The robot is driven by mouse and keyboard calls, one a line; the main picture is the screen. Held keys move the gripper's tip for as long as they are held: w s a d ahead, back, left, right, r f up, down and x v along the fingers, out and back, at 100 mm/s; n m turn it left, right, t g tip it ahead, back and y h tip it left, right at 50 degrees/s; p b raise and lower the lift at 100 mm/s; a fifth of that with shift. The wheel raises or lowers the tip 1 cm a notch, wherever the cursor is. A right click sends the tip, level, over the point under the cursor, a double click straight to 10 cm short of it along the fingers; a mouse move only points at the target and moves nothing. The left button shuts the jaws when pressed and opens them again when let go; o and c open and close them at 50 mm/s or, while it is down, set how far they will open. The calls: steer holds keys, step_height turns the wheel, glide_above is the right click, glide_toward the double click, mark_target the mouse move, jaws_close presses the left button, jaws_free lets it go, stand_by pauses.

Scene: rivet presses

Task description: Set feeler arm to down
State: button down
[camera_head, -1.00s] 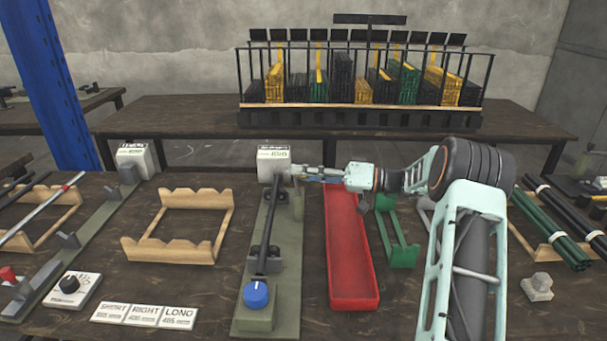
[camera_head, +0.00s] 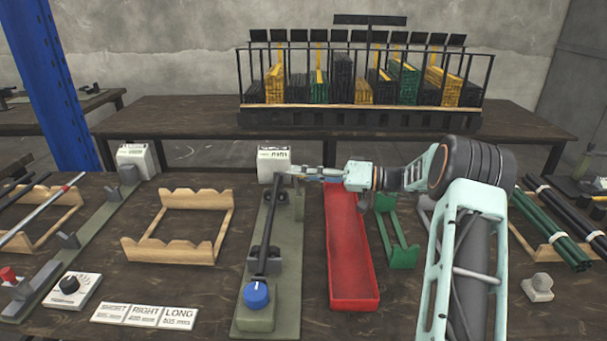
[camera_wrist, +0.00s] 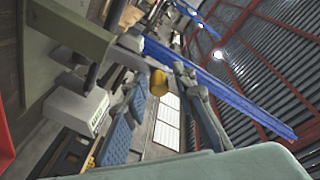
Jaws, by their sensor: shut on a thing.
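The press fixture is a long olive base (camera_head: 284,255) with a white housing (camera_head: 274,161) at its far end, a dark rod (camera_head: 262,235) along its cradles and a blue knob (camera_head: 256,294) at its near end. My gripper (camera_head: 288,173) is at the right side of the housing, shut on the feeler arm. The feeler arm is mostly hidden by the fingers in the head view. In the wrist view, a small yellow-orange tip (camera_wrist: 158,83), apparently the feeler arm's, shows between the fingertips. I cannot tell its exact angle.
A red tray (camera_head: 352,265) and a green rack (camera_head: 397,235) lie right of the fixture, below my forearm. A wooden rack (camera_head: 180,249) stands to the left. Label plates (camera_head: 146,316) lie near the front edge. A crate of bars (camera_head: 360,118) stands on the back table.

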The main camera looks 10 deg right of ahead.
steer(key=h, duration=0.1)
steer(key=a+g+h, duration=0.1)
steer(key=a+h, duration=0.1)
steer(key=h, duration=0.1)
steer(key=shift+w+a+n+b, duration=0.1)
steer(key=shift+w+n+b, duration=0.2)
steer(key=shift+b, duration=0.05)
steer(key=shift+w+a+g+h, duration=0.1)
steer(key=shift+a+g+h, duration=0.35)
steer(key=shift+h, duration=0.35)
steer(key=a+f+h+p, duration=0.1)
steer(key=h+p, duration=0.2)
steer(key=a+f+g+h+p, duration=0.1)
steer(key=h+p, duration=0.2)
steer(key=a+f+n+g+h+p, duration=0.1)
steer(key=h+p, duration=0.2)
steer(key=p, duration=0.1)
steer(key=shift+w+a+f, duration=0.3)
steer(key=shift+w, duration=0.05)
steer(key=shift+f+h, duration=0.2)
steer(key=shift+h, duration=0.1)
steer(key=shift+d+f, duration=0.1)
steer(key=c, duration=1.8)
jaws_free()
steer(key=shift+c, duration=0.2)
